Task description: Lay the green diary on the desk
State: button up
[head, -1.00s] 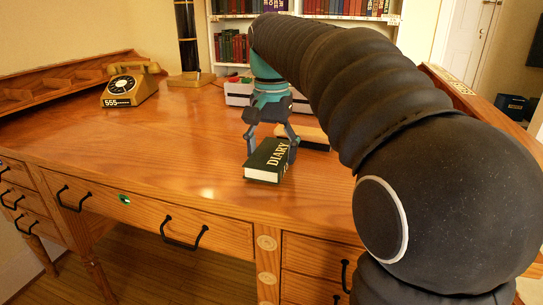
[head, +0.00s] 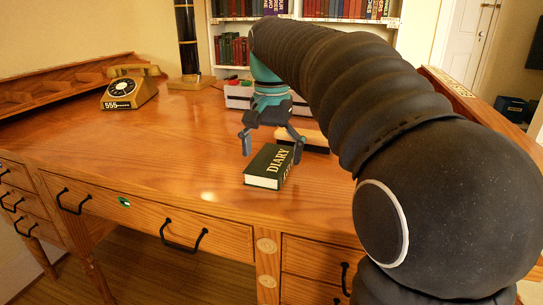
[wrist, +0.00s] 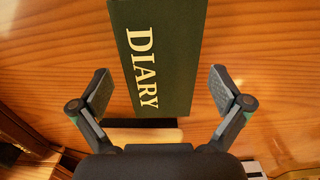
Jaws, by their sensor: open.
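The green diary (head: 268,167) lies flat on the wooden desk (head: 190,140), near its front edge, with its title facing up. It also shows in the wrist view (wrist: 158,55), where its near end lies between the two fingers. My gripper (head: 272,148) is open above and just behind the diary. In the wrist view my gripper (wrist: 160,92) has its fingers spread wide on either side of the diary, with a gap on each side and nothing held.
A tan and black object (head: 305,138) lies behind the diary at its right. A rotary telephone (head: 130,88) stands at the back left, and a light tray (head: 238,95) stands at the back. The desk's left and middle surface is clear.

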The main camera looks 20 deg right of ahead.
aim_at(272, 160)
notch_tip(272, 160, up, 12)
jog(key=p, duration=0.3)
jog(key=shift+f, duration=0.25)
